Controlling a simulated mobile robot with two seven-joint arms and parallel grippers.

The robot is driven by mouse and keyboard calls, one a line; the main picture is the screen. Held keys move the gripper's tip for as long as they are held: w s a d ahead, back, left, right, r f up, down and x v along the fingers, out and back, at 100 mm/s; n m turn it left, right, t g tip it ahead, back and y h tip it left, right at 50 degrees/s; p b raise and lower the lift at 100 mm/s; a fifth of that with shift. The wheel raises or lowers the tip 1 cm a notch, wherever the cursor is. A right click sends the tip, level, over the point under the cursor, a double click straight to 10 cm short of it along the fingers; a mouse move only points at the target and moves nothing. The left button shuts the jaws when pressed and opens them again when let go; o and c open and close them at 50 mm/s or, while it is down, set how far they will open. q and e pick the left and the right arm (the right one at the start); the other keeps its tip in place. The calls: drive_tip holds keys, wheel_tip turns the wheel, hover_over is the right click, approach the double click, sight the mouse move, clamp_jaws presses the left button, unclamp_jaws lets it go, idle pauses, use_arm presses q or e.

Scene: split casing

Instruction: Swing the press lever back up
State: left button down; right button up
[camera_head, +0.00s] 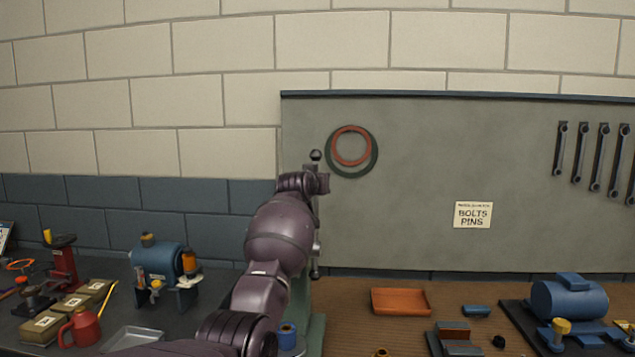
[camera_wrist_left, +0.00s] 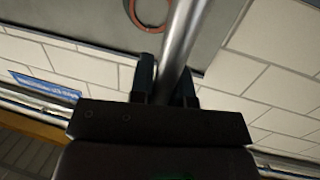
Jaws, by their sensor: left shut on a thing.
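The press (camera_head: 316,335) stands at the near edge of the wooden bench, largely hidden behind my left arm; its green base shows at the lower right of the arm. A black ball knob (camera_head: 316,155) shows just above my left gripper (camera_head: 318,183), at the top of the press lever. In the left wrist view, the lever's bare metal rod (camera_wrist_left: 183,35) runs between the fingers of my left gripper (camera_wrist_left: 166,85), which is shut on it. The lever's pivot is hidden by the arm. My right gripper is in neither view.
An orange tray (camera_head: 400,302), a dark block fixture (camera_head: 455,340) and a blue motor casing (camera_head: 568,298) lie to the right. Another blue motor (camera_head: 157,262), a red oil can (camera_head: 80,329) and several boxes stand left. A grey board with wrenches (camera_head: 592,155) is behind.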

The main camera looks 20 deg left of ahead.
use_arm(q)
drive_tip(key=shift+r, duration=0.15)
drive_tip(key=c, duration=1.1)
unclamp_jaws()
drive_tip(key=s+b, duration=0.2)
drive_tip(key=s, duration=0.8)
drive_tip(key=shift+s+d+r+b, duration=0.3)
drive_tip(key=shift+d+r, duration=0.1)
drive_tip(key=shift+r, duration=0.05)
drive_tip(key=shift+r, duration=0.1)
